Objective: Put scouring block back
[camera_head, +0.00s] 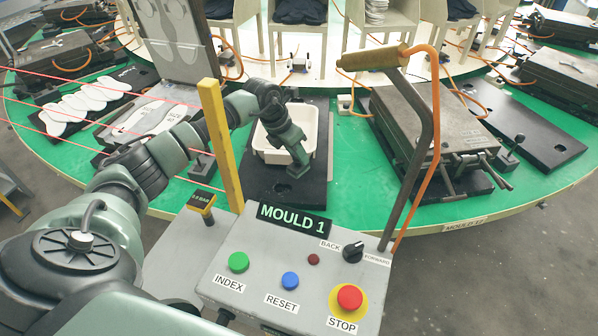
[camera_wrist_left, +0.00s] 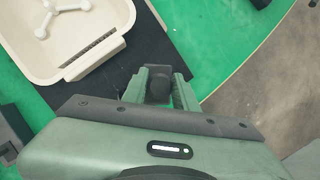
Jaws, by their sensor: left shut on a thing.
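My left gripper (camera_head: 297,168) is over the black mat, at the front edge of the cream tub (camera_head: 316,132). In the left wrist view, the gripper (camera_wrist_left: 160,88) is shut on a small dark block (camera_wrist_left: 159,86), which I take to be the scouring block. The fingers hide part of it, and the head view does not show it clearly. The tub (camera_wrist_left: 22,52) lies up and left of the fingers, with a white three-armed piece (camera_wrist_left: 60,14) inside. Whether the block touches the mat I cannot tell. My right gripper is not in view.
The black mat (camera_head: 262,190) lies on the green carousel top (camera_head: 345,180). A yellow post (camera_head: 220,140) and the MOULD 1 control panel (camera_head: 265,255) stand in front. A bent handle bar (camera_head: 425,130) and a mould (camera_head: 430,110) are to the right. Pale insoles (camera_head: 85,98) lie left.

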